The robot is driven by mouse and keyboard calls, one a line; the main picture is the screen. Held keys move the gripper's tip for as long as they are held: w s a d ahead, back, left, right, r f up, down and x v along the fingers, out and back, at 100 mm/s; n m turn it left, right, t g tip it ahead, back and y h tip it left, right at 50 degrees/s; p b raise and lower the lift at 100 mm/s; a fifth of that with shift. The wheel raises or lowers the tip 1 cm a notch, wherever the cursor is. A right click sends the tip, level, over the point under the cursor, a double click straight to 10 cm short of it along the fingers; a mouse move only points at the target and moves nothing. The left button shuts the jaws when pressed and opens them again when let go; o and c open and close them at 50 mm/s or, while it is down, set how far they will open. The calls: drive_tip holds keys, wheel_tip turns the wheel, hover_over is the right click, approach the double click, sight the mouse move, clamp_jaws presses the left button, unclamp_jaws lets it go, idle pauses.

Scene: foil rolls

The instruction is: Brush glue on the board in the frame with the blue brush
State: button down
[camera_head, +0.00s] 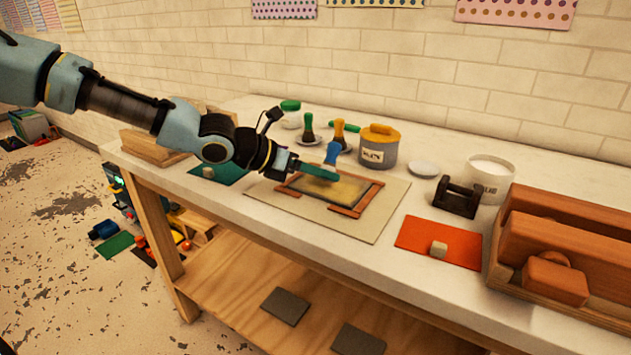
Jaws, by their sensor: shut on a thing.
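My gripper (322,171) reaches in from the left and is shut on the blue brush (332,153). The brush's blue handle stands up above the fingers, and its lower end is hidden behind them. The gripper is over the far part of the board (345,195), which looks grey-yellow and lies inside a reddish-brown frame (346,212). I cannot tell whether the bristles touch the board. The frame rests on a beige mat (386,222). A grey pot with a yellow lid (379,147) stands behind the frame; its label is too small to read.
Green-handled (308,128) and orange-handled (340,132) brushes stand on small dishes at the back. To the right are a black stand (457,197), a white tub (489,180), an orange mat (437,243) with a small block, and a wooden tray (510,283) holding large brown pieces.

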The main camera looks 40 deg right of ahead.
sight(354, 198)
drive_tip(key=shift+s+b, duration=0.3)
drive_tip(key=shift+s, duration=0.05)
drive_tip(key=shift+d+f, duration=0.1)
drive_tip(key=shift+s+d+f+b, duration=0.15)
drive_tip(key=shift+s+b, duration=0.35)
drive_tip(key=shift+b, duration=0.55)
drive_tip(key=shift+s+d+b, duration=0.15)
drive_tip(key=shift+s+b, duration=0.6)
drive_tip(key=shift+b, duration=0.35)
drive_tip(key=shift+s+d+r+b, duration=0.1)
drive_tip(key=shift+s+r+b, duration=0.1)
drive_tip(key=shift+s+b, duration=0.3)
drive_tip(key=shift+s+d+f+b, duration=0.2)
drive_tip(key=shift+s+b, duration=0.35)
drive_tip(key=shift+b, duration=0.3)
drive_tip(key=shift+s+d+r+b, duration=0.1)
drive_tip(key=shift+s+d+b, duration=0.05)
drive_tip(key=shift+s+b, duration=0.4)
drive_tip(key=shift+s+d+b, duration=0.1)
drive_tip(key=shift+s+b, duration=0.45)
drive_tip(key=shift+s+r, duration=0.1)
drive_tip(key=shift+r, duration=0.05)
